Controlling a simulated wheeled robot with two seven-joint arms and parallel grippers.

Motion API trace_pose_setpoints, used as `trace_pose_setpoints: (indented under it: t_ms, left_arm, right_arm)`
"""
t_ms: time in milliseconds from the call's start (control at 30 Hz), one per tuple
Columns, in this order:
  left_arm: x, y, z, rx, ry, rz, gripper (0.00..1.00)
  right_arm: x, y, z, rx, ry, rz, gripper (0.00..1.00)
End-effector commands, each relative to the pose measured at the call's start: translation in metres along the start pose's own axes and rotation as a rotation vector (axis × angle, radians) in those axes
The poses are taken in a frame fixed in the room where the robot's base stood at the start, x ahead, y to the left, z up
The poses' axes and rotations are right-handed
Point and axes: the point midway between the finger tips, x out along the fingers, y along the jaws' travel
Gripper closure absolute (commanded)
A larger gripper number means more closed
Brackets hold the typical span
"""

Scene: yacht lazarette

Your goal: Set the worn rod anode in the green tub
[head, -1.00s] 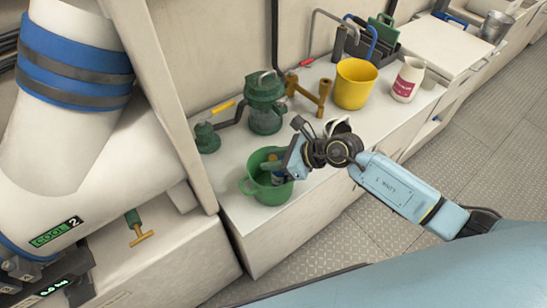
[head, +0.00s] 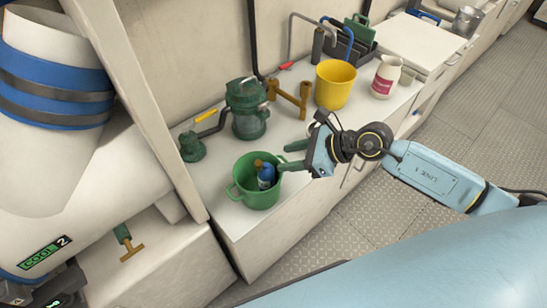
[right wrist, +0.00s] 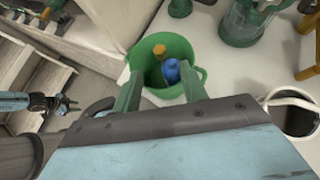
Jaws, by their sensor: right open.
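The green tub (head: 244,195) stands upright on the white counter near its left end. Inside it are a brass-coloured hex-headed piece (head: 258,163), likely the top of the rod anode, and a blue rounded item (head: 265,176). Both also show in the right wrist view, the brass head (right wrist: 159,50) beside the blue item (right wrist: 171,71). The tub wall hides their lower parts. My right gripper (head: 292,156) is open and empty, just right of the tub rim, its green fingers pointing toward the tub. My left gripper (right wrist: 68,105) shows small at the left of the right wrist view.
A green lantern-like vessel (head: 247,108) and a green bell-shaped fitting (head: 193,147) stand behind the tub. A yellow bucket (head: 334,84), a brass fitting (head: 289,98) and a white jug (head: 386,77) stand farther along. A white post (head: 130,100) rises left of the counter.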

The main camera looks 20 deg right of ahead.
Motion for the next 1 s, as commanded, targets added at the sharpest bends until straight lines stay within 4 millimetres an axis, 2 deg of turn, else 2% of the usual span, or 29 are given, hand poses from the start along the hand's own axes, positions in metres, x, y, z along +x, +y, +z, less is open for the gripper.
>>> trace_pose_setpoints:
  t_ms: [100,200,467,567,633,767,867,900,967,1000]
  left_arm:
    - [0.0,0.0,0.0,0.0,0.001,0.0,0.66]
    - [-0.001,0.0,-0.001,0.0,0.001,0.0,0.66]
    - [-0.001,0.0,-0.001,0.0,0.001,0.0,0.66]
    - [-0.001,0.0,-0.001,0.0,0.002,-0.001,0.66]
    - [-0.001,-0.001,-0.001,0.0,0.002,-0.001,0.66]
    - [0.0,-0.001,-0.001,0.0,0.002,-0.001,0.66]
    - [0.0,-0.001,-0.001,0.0,0.002,-0.001,0.66]
    - [0.0,-0.001,-0.002,0.0,0.002,-0.001,0.66]
    - [0.0,-0.001,-0.002,0.0,0.002,-0.001,0.66]
    - [-0.001,-0.001,-0.002,0.0,0.002,-0.001,0.66]
  right_arm:
    - [-0.014,0.0,-0.001,0.0,0.003,0.0,0.57]
    - [-0.019,0.001,0.0,0.001,0.001,0.002,0.57]
    - [-0.02,0.0,-0.001,0.007,-0.001,0.001,0.57]
    - [-0.014,-0.003,-0.006,0.1,-0.029,0.002,0.57]
    - [-0.005,-0.007,-0.016,0.26,-0.075,0.0,0.57]
    - [0.017,-0.026,-0.057,0.764,-0.214,-0.035,0.57]
    - [0.032,-0.04,-0.11,1.223,-0.331,-0.108,0.57]
    - [0.036,-0.043,-0.134,1.387,-0.372,-0.146,0.57]
    - [0.041,-0.043,-0.171,1.617,-0.425,-0.208,0.57]
    - [0.044,-0.04,-0.197,1.766,-0.458,-0.255,0.57]
